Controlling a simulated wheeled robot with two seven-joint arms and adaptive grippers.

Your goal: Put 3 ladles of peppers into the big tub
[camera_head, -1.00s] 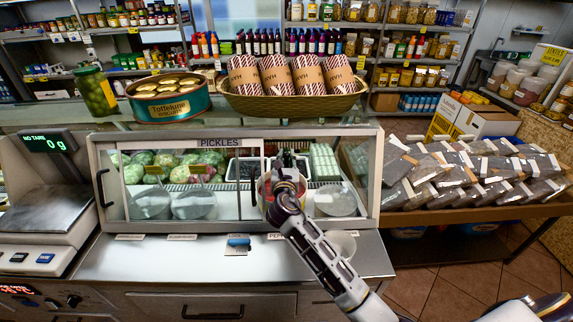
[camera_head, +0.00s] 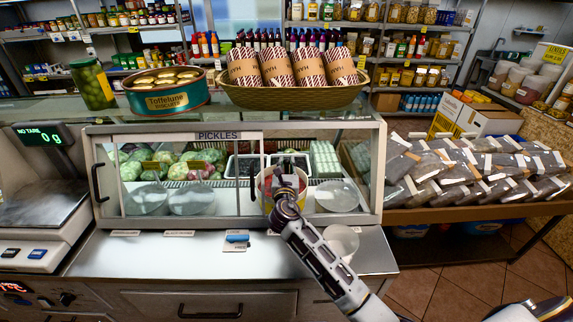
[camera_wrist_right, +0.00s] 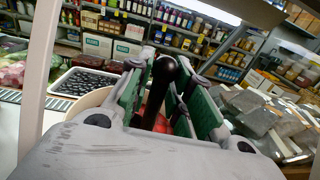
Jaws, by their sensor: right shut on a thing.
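My right gripper (camera_head: 287,172) reaches into the open front of the pickle case. It is shut on the black ladle handle (camera_wrist_right: 164,72), which stands upright between the green finger pads in the right wrist view. The ladle's bowl is hidden below. Red peppers (camera_wrist_right: 181,125) show beneath the fingers in the wrist view. They are in a round pale tub (camera_head: 265,186), partly covered by the gripper in the head view. A whitish round tub (camera_head: 342,236) stands on the steel counter, partly behind my right forearm. My left gripper is out of view.
The glass case (camera_head: 231,222) has a front frame around my wrist. A scale (camera_head: 40,205) stands left, and a basket of packets (camera_head: 290,95) is on top. The counter's left part is mostly clear.

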